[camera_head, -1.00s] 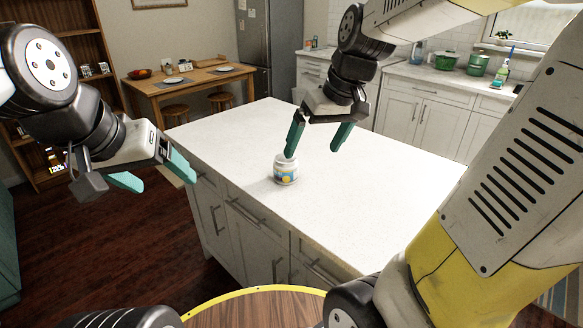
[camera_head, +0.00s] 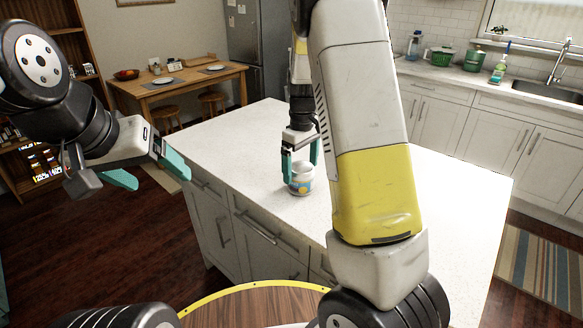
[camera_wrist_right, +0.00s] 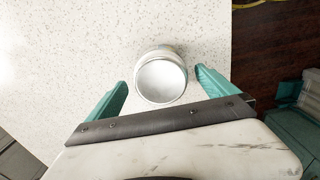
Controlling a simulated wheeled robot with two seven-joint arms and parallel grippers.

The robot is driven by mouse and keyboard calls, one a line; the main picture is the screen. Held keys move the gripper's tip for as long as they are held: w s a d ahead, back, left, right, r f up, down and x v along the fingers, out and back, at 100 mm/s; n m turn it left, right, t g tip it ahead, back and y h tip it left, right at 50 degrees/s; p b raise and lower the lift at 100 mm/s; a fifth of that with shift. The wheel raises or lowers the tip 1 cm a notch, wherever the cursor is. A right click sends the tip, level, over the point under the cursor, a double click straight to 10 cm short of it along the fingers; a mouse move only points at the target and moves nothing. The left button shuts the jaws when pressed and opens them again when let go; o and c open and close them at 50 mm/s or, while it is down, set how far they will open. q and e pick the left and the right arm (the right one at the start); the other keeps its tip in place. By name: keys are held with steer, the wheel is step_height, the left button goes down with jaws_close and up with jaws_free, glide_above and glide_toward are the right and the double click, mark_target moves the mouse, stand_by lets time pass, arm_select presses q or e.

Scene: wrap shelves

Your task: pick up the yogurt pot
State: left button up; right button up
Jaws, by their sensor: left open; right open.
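The yogurt pot (camera_head: 301,183), a small white jar with a coloured label, stands upright on the white island counter near its front edge. My right gripper (camera_head: 300,172) is above the pot with its teal fingers pointing down, one to each side of the pot's upper part. In the right wrist view the pot (camera_wrist_right: 161,78) shows from above, between and slightly beyond the two open fingertips (camera_wrist_right: 160,82), with gaps on both sides. My left gripper (camera_head: 152,176) is open and empty, off to the left of the island, far from the pot.
The island counter (camera_head: 235,155) is otherwise clear around the pot. A wooden table (camera_head: 180,85) with plates and stools stands at the back left. Green pots (camera_head: 441,57) and a sink (camera_head: 548,90) are on the far kitchen counter. A bookshelf (camera_head: 40,140) stands at the left.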

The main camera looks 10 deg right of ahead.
step_height(320, 180, down, 4)
steer(key=shift+r, duration=0.1)
steer(key=c, duration=1.4)
steer(key=shift+r, duration=0.2)
